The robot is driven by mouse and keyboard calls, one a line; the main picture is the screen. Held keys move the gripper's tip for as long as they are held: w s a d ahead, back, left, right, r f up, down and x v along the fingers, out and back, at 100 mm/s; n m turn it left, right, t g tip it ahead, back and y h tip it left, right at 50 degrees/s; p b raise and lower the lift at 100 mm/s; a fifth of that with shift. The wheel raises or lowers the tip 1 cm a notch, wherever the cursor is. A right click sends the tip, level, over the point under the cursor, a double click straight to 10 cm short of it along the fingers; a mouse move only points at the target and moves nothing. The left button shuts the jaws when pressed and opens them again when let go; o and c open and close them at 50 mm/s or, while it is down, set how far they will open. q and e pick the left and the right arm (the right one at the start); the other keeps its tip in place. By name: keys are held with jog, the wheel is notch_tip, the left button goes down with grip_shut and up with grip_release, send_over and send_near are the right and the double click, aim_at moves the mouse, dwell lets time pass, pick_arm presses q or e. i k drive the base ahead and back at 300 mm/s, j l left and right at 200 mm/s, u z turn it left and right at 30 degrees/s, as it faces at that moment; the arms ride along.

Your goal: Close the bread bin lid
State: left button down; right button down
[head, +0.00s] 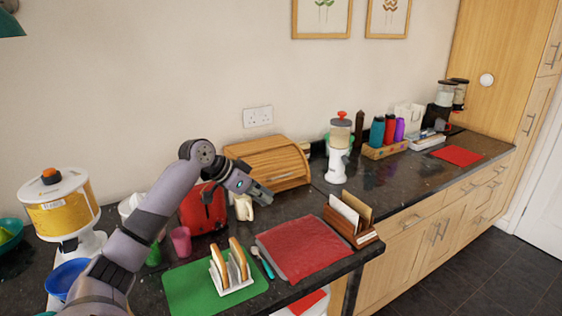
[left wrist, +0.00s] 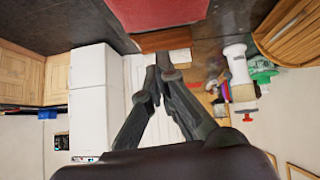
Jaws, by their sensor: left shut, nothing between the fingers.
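The wooden bread bin (head: 275,160) stands against the wall on the dark granite counter, just behind and to the right of my left gripper. Its slatted roll-top lid appears down over the front, though my gripper hides the lower left part. In the left wrist view a curved part of the bread bin (left wrist: 292,35) shows at the top right edge. My left gripper (head: 264,197) is shut and empty, in front of the bin's lower left; I cannot tell whether it touches the bin. Its fingertips meet in the left wrist view (left wrist: 163,66). My right gripper is not in view.
A red toaster (head: 201,210) stands left of the gripper. A toast rack (head: 232,272) on a green mat (head: 184,288) and a red cloth (head: 303,247) lie in front. A letter holder (head: 349,220) and a white blender (head: 338,165) stand right.

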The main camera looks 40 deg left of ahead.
aim_at(283, 159)
jog(key=i+j, duration=0.25)
jog(key=j, duration=0.15)
jog(key=i+j, duration=0.5)
jog(key=j, duration=0.25)
